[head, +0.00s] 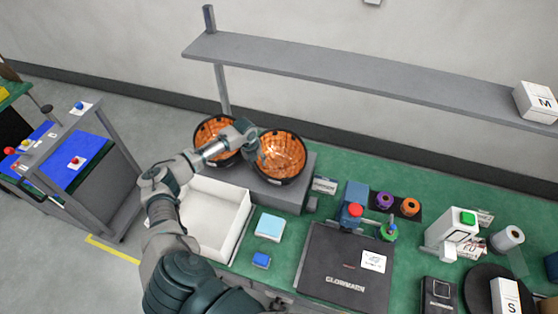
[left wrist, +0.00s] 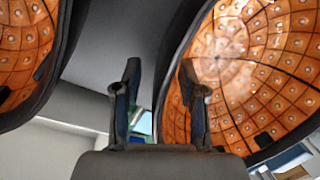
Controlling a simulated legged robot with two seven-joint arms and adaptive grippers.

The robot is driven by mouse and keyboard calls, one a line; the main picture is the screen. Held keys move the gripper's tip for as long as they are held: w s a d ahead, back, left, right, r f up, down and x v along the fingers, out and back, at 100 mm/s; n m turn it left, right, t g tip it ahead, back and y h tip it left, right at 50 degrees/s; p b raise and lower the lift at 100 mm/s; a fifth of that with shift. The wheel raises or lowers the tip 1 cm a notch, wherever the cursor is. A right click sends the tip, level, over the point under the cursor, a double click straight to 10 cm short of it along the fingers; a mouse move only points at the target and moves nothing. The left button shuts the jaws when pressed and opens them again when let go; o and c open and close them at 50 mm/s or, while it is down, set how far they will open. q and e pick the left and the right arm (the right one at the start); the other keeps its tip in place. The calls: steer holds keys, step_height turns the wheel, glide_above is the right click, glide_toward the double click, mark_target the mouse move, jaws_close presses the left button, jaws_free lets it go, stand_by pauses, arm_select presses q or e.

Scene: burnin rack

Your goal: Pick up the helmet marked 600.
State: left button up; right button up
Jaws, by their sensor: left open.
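Two round, orange, tile-lined helmets with black rims lie open side up, side by side on a grey block. The left helmet (head: 207,130) is partly hidden by my left arm; the right helmet (head: 284,158) is mostly clear. No 600 marking is readable on either. My left gripper (head: 257,143) is over the gap between them, at the right helmet's left rim. The right helmet (left wrist: 265,65) is behind the right finger; the left helmet (left wrist: 25,50) is at the far left. Contact cannot be told.
A white open bin (head: 243,222) stands in front of the grey block (head: 291,196). A grey shelf (head: 340,72) runs above and behind. A dark case (head: 318,258), spools and boxes crowd the green bench to the right.

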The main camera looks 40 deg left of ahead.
arm_select(q)
steer(key=shift+s+d+r, duration=0.1)
steer(key=shift+d+r, duration=0.05)
steer(key=shift+d, duration=0.15)
jaws_close()
steer(key=shift+a, duration=0.15)
